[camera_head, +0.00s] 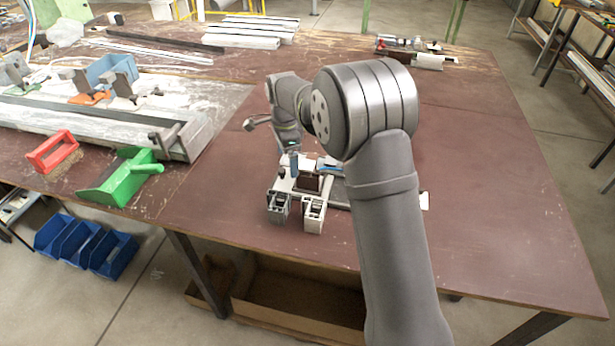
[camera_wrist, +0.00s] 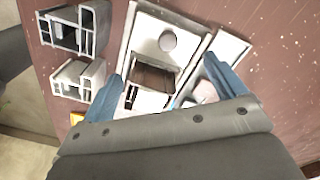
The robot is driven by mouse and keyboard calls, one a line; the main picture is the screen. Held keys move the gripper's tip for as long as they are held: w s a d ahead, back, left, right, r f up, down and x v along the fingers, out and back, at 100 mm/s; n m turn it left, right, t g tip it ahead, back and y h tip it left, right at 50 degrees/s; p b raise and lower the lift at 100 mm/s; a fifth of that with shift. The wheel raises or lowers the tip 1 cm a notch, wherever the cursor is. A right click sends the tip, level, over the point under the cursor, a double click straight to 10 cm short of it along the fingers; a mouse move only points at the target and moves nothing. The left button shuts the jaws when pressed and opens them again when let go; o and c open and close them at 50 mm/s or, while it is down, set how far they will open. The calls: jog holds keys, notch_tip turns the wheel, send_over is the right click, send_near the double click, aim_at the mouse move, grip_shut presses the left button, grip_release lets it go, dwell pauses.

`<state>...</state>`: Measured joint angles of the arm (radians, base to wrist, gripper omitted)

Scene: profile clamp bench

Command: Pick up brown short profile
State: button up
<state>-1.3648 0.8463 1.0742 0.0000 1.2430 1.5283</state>
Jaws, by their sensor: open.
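The brown short profile (camera_wrist: 152,78) sits in a light-coloured clamp fixture in the wrist view, partly hidden behind a pale front piece. It also shows as a small dark brown block (camera_head: 308,183) in the head view. My gripper (camera_wrist: 167,74) is open, with its blue fingers apart on either side of the brown profile's part of the fixture. In the head view, a blue finger of my gripper (camera_head: 293,161) shows just above the fixture. I cannot tell whether the fingers touch anything.
Two pale hollow profiles, one (camera_head: 278,207) left and one (camera_head: 314,214) right, stand at the fixture's front. A green holder (camera_head: 122,178), a red frame (camera_head: 53,151) and a long clamp bench (camera_head: 185,140) lie left. The brown table is clear on the right.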

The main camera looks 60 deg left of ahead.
aim_at(308, 165)
jog(key=w+d+r+m, duration=0.2)
jog(key=r+m, duration=0.2)
jog(key=r, duration=0.2)
jog(key=w+d+r+m, duration=0.2)
jog(key=r+m, duration=0.1)
jog(key=r, duration=0.4)
notch_tip(308, 165, down, 18)
jog(key=shift+w+r, duration=0.1)
jog(key=shift+r, duration=0.1)
jog(key=c, duration=1.1)
